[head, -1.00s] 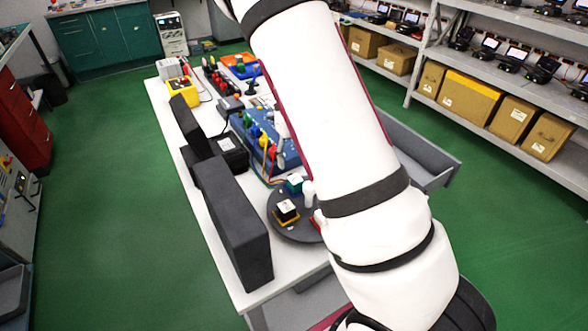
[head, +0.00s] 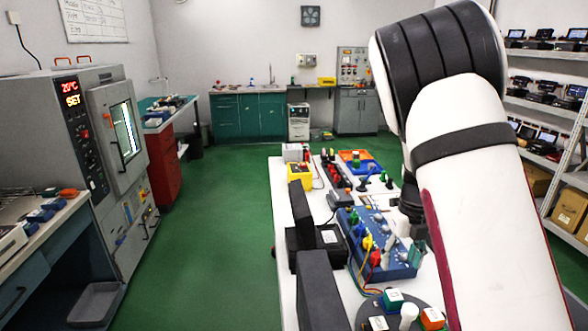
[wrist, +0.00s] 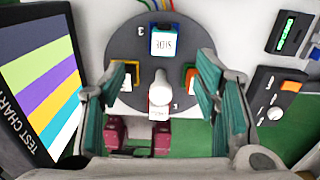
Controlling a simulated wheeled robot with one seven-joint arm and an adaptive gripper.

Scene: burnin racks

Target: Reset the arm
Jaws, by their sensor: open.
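My arm stretches up the right side of the head view, in front of the white table (head: 283,215). In the wrist view my gripper (wrist: 162,78) is open. Its green-padded fingers stand apart with nothing held between them. A dark round turntable (wrist: 125,45) lies below, with a white knob (wrist: 160,90) at its middle between the fingers. A blue block with a white labelled top (wrist: 164,42) and an orange one (wrist: 190,76) sit on it. The left finger partly hides another block. In the head view my arm partly hides the turntable.
Dark upright panels (head: 318,290) line the table's left edge. A blue device with coloured plugs and cables (head: 375,250) stands mid-table. An oven cabinet (head: 90,150) is at left, shelves (head: 545,110) at right. Green floor (head: 215,210) is clear left of the table.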

